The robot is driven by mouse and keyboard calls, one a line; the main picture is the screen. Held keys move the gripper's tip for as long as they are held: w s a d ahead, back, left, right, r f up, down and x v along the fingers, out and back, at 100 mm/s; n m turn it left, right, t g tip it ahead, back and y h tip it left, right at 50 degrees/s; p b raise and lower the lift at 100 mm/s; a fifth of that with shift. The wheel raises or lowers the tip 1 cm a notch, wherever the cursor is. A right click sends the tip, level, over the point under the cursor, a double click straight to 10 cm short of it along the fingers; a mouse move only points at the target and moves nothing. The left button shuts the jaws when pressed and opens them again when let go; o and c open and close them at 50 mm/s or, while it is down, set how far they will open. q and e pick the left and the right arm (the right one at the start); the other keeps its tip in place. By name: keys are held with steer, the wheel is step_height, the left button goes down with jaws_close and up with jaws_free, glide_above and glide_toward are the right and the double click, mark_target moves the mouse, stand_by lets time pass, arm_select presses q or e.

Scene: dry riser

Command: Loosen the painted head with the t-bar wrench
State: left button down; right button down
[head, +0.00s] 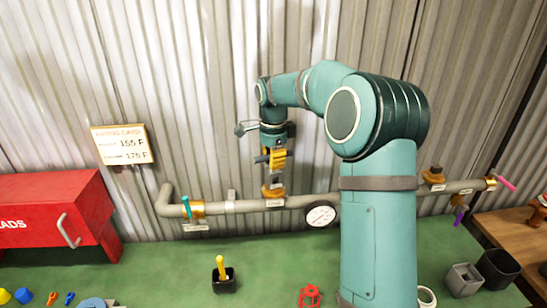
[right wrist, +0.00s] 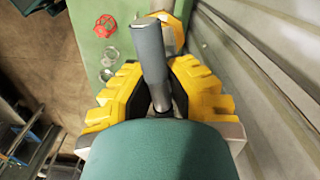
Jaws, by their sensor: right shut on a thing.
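My right gripper (head: 274,158) points down above the middle brass fitting (head: 273,190) on the grey pipe. Its yellow fingers are shut on a grey bar, which looks like the t-bar wrench (head: 261,159). In the right wrist view the bar (right wrist: 151,55) stands out from between the fingers (right wrist: 160,105), with part of a brass fitting (right wrist: 172,32) beyond it. The wrench's lower end and any painted head under it are hidden, so I cannot tell if they are engaged. Another brass fitting (head: 433,178) with a dark top stands right of my arm. My left gripper is out of view.
The grey pipe (head: 240,207) runs along the corrugated wall, with a teal-levered valve (head: 188,208) and a round gauge (head: 320,215). A red box (head: 60,215) stands left.

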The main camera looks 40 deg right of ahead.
steer(key=shift+n+p, duration=0.3)
steer(key=shift+n, duration=1)
steer(key=shift+r+n+p, duration=0.1)
steer(key=shift+n+p, duration=0.4)
steer(key=shift+n, duration=1.2)
steer(key=shift+m, duration=0.4)
steer(key=shift+r+p, duration=0.1)
steer(key=shift+p, duration=0.3)
